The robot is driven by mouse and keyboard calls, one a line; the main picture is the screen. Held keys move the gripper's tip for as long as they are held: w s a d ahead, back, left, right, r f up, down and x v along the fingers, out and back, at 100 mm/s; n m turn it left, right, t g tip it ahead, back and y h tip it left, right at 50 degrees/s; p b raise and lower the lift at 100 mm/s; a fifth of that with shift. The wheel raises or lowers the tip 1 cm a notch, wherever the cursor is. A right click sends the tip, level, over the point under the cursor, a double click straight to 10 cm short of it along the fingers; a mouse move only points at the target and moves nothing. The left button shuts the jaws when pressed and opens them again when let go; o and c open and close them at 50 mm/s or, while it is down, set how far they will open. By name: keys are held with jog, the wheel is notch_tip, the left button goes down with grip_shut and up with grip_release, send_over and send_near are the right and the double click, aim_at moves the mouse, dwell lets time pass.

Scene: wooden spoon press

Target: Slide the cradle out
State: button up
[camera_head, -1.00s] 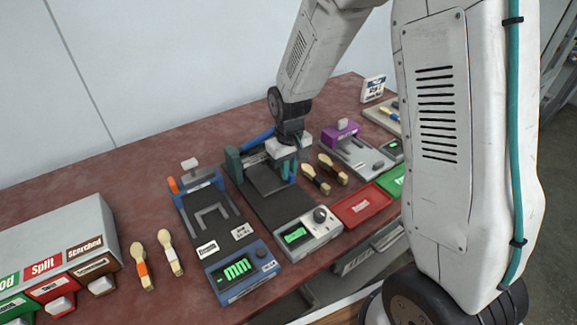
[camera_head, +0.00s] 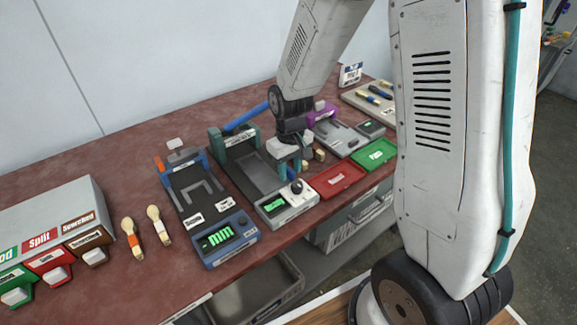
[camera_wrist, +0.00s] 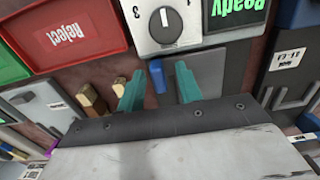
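The press in the middle has a dark base, teal posts, a blue lever (camera_head: 247,115) and a grey flat cradle (camera_head: 254,172). The cradle also shows in the wrist view (camera_wrist: 208,72), close to the control box. A small blue tab (camera_wrist: 158,76) stands at the cradle's left edge there. My gripper (camera_wrist: 160,88) has its two teal fingers apart, one on each side of the tab, with visible gaps. In the head view my gripper (camera_head: 294,168) is low over the cradle's right front side. Its wrist hides part of the press.
The control box (camera_head: 287,204) with dial and green display stands before the cradle. A blue press (camera_head: 220,240) is at its left. Red (camera_head: 337,180) and green (camera_head: 374,153) trays lie right. Wooden pieces (camera_wrist: 93,98) lie close beside my fingers.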

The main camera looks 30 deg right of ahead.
jog(key=shift+w+d, duration=0.1)
jog(key=shift+d, duration=0.05)
jog(key=shift+r, duration=0.2)
notch_tip(320, 180, up, 7)
jog(key=shift+r, duration=0.2)
dwell(0.5)
jog(key=shift+m+g, duration=0.4)
jog(key=shift+g, duration=0.4)
jog(key=s, duration=0.2)
jog(key=s+r, duration=0.1)
jog(key=s, duration=0.2)
jog(key=shift+r, duration=0.15)
jog(key=s+r+t, duration=0.1)
jog(key=s+r, duration=0.6)
jog(key=s, duration=0.2)
jog(key=s+r+m+t, duration=0.1)
jog(key=s+r+t, duration=0.1)
jog(key=s+r, duration=0.5)
jog(key=s, duration=0.3)
jog(key=shift+d+r, duration=0.15)
jog(key=shift+d, duration=0.1)
